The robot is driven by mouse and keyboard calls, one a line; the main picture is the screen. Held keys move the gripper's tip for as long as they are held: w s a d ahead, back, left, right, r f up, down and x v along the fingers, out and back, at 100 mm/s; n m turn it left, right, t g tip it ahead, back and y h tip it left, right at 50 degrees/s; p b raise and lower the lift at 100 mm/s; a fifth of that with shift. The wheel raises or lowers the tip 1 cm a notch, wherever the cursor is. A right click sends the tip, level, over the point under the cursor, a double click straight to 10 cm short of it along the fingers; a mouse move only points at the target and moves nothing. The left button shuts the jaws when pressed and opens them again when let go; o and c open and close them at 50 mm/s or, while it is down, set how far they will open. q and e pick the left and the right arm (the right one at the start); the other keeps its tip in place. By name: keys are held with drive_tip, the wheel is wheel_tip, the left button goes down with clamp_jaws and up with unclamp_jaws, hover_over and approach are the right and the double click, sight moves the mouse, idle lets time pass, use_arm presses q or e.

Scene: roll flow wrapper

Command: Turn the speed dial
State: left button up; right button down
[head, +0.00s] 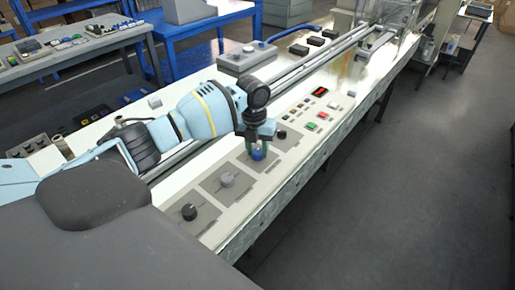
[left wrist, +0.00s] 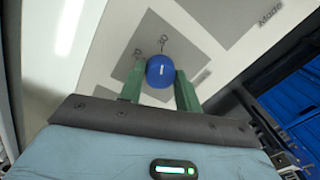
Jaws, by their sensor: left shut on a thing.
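The blue speed dial (head: 257,154) is a round knob on a grey square plate of the machine's white panel. It also shows in the left wrist view (left wrist: 160,71), with a short white mark on its face. My left gripper (head: 256,147) reaches down over it from above. In the left wrist view its green fingers (left wrist: 160,85) stand on either side of the blue knob and are shut on it. My right gripper is in neither view.
Other knobs sit on the same panel: a black one (head: 189,212), a grey one (head: 227,180) and a black one (head: 282,135). Metal rails run behind. The floor at right (head: 430,200) is clear.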

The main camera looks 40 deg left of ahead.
sight(256, 151)
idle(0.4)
use_arm(q)
drive_tip(key=o, duration=1)
drive_tip(key=shift+c, duration=0.2)
drive_tip(key=shift+a+r, duration=0.2)
drive_tip(key=shift+r, duration=3.75)
